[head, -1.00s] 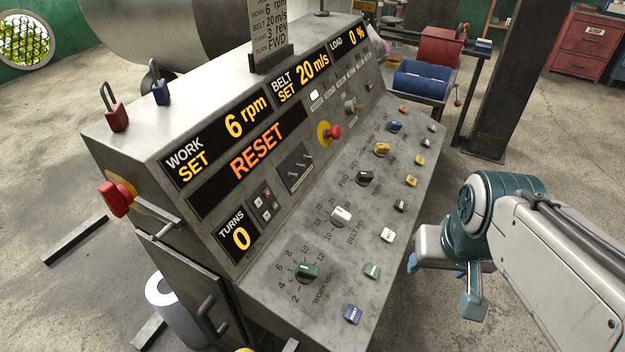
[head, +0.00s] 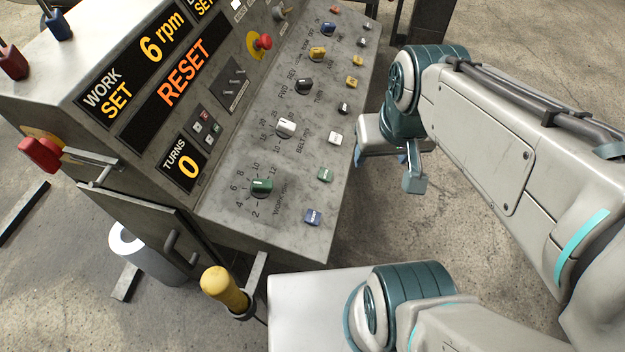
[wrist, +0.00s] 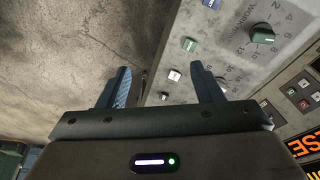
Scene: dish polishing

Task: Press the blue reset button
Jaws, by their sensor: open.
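The blue reset button (head: 313,217) is a small square key at the near lower corner of the grey console's sloping panel. In the wrist view the blue button (wrist: 212,4) is cut by the top edge. My gripper (head: 392,168) is beside the panel's right edge, farther along than the blue button, and apart from it. In the wrist view my gripper (wrist: 163,84) has its two blue fingers spread with nothing held. A white button (wrist: 174,75) and a green button (wrist: 190,44) appear between and beyond the fingers. The console display (head: 183,67) reads RESET.
A green knob (head: 262,187) stands left of the blue button. A red emergency stop (head: 263,41) is higher up, and a yellow-handled lever (head: 224,287) is below the console's near edge. Open floor (head: 455,215) lies right of the panel.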

